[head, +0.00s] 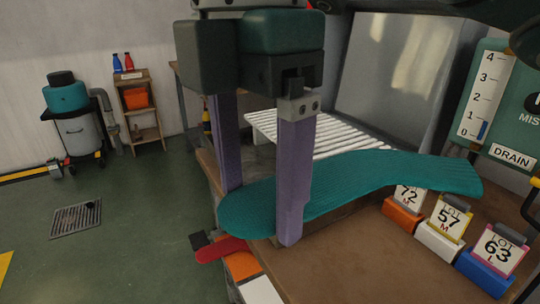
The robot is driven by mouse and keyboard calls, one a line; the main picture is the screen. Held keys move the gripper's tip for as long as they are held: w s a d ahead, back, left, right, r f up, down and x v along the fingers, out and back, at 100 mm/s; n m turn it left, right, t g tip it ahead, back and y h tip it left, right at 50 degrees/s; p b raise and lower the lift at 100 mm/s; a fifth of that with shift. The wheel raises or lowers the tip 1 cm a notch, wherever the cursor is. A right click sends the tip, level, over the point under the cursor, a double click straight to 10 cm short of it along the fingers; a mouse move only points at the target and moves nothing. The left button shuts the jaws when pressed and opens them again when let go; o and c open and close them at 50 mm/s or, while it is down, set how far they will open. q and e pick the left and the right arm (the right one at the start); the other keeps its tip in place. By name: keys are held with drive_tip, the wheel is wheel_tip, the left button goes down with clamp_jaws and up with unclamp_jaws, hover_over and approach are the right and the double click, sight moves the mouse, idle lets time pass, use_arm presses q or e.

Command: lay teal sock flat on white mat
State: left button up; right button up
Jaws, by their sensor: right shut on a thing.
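The teal sock (400,172) is stretched out long and level, its left end rounded and its right end reaching over the lot tags. My right gripper (262,212), with two long purple fingers, is shut on the sock near its left end. One finger is in front of the sock and hides part of it. The sock seems held above the brown tabletop; I cannot tell whether any of it touches. I cannot make out the white mat for sure; a white patch (262,291) shows at the bottom edge. My left gripper is not in view.
A white slatted rack (335,143) lies behind the sock. Lot tags stand on orange (401,214), white (437,241) and blue (485,273) blocks at the right. A red-handled object (222,250) is at the table's left edge. The brown tabletop (360,262) in front is bare.

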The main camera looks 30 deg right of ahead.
idle(0.3)
wheel_tip(320, 180, down, 20)
drive_tip(key=b, duration=0.4)
drive_tip(key=shift+r, duration=0.15)
drive_tip(key=o, duration=0.8)
